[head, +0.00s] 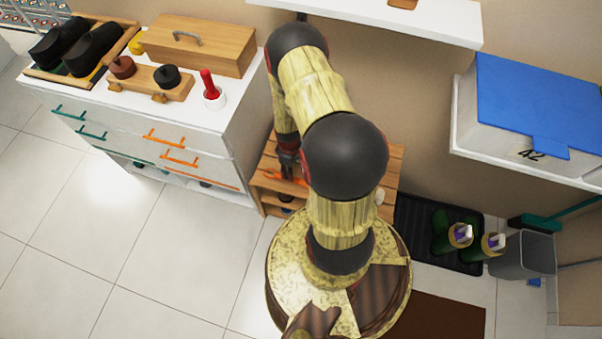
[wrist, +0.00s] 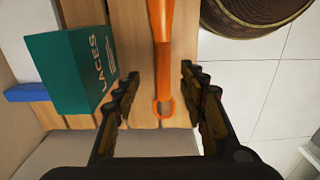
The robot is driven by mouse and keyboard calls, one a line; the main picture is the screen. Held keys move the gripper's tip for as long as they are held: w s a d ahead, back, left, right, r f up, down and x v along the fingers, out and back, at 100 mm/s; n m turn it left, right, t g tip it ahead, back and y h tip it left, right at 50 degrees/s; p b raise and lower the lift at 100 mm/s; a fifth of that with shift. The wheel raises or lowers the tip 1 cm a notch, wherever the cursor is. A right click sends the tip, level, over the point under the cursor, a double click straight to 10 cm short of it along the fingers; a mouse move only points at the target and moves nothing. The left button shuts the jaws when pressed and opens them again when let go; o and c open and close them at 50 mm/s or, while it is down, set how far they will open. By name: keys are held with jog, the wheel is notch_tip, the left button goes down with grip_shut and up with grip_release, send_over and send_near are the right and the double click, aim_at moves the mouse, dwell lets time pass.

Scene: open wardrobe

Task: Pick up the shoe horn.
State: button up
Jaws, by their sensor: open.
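The shoe horn, a long orange piece with a ring at its near end, lies along the slatted wooden top (wrist: 210,47) in the wrist view (wrist: 163,55). In the head view it shows as a small orange strip (head: 272,176), partly hidden by my arm. My gripper (wrist: 160,95) is open, with one finger on each side of the shoe horn's ring end in the picture. I see no finger touching it. In the head view my gripper (head: 287,163) is over the wooden rack (head: 388,158).
A green LACES box (wrist: 70,70) stands close to the left finger. A white dresser (head: 235,110) is left of the rack, bearing a wooden box (head: 200,45) and a red-handled item in a white cup (head: 209,85).

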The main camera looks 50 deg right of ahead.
aim_at(298, 181)
notch_tip(298, 181, down, 7)
jog(key=b, duration=0.2)
jog(key=shift+s+a+r+b, duration=0.1)
jog(key=shift+a+r+b, duration=0.1)
jog(key=shift+b, duration=0.2)
jog(key=shift+r, duration=0.1)
jog(key=shift+c, duration=0.7)
grip_shut()
